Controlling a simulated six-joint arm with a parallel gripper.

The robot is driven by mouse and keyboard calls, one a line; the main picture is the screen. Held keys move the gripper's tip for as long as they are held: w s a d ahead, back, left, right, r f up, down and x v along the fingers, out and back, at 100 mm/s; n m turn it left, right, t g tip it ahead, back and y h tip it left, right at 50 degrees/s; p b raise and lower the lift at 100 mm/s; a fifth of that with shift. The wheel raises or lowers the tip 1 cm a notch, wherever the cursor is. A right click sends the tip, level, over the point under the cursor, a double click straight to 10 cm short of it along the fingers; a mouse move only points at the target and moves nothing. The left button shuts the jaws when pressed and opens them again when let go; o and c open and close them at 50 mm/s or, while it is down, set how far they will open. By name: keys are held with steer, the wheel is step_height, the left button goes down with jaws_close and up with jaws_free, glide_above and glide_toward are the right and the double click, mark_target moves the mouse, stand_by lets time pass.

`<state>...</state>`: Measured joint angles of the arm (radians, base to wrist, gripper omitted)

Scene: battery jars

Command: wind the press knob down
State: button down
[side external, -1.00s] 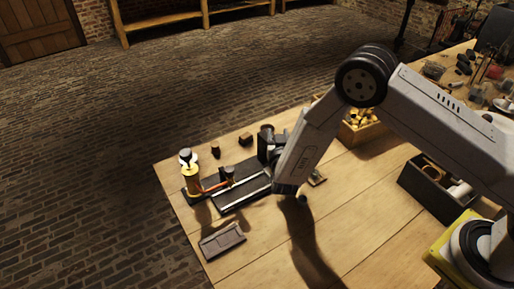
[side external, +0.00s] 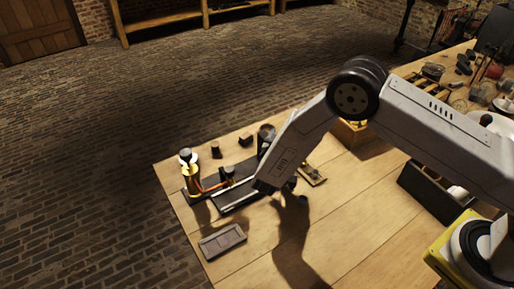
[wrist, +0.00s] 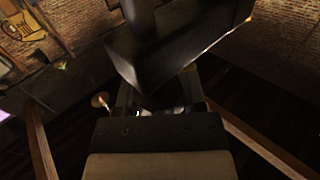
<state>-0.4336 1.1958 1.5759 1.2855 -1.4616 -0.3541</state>
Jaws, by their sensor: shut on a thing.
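The dark press (side external: 265,134) stands at the back of the black base on the bench, partly hidden behind my wrist in the side view. My gripper's fingers are mostly hidden there by my own arm. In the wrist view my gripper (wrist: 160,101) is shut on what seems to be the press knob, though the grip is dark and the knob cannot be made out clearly. A large dark block (wrist: 185,45) stands close over the fingers, probably part of the press. A brass jar (side external: 191,176) with a dark top stands at the base's left end.
A dark flat tray (side external: 222,241) lies near the front edge. Small dark pieces (side external: 216,150) and (side external: 245,139) stand behind the base. A small wooden plate (side external: 312,176) lies right of my wrist. A dark open box (side external: 420,190) stands farther right. The front middle bench is clear.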

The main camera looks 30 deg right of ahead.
steer(key=m+g+h, duration=0.1)
steer(key=m+g, duration=0.1)
steer(key=m+g+h, duration=0.1)
steer(key=m+g, duration=0.1)
steer(key=g, duration=0.1)
steer(key=s+m+g+h, duration=0.1)
steer(key=g+h, duration=0.1)
steer(key=g, duration=0.1)
steer(key=shift+d+m, duration=0.25)
steer(key=shift+m, duration=0.15)
steer(key=shift+c, duration=0.9)
jaws_free()
steer(key=shift+a, duration=0.1)
steer(key=v, duration=0.7)
steer(key=shift+a, duration=0.35)
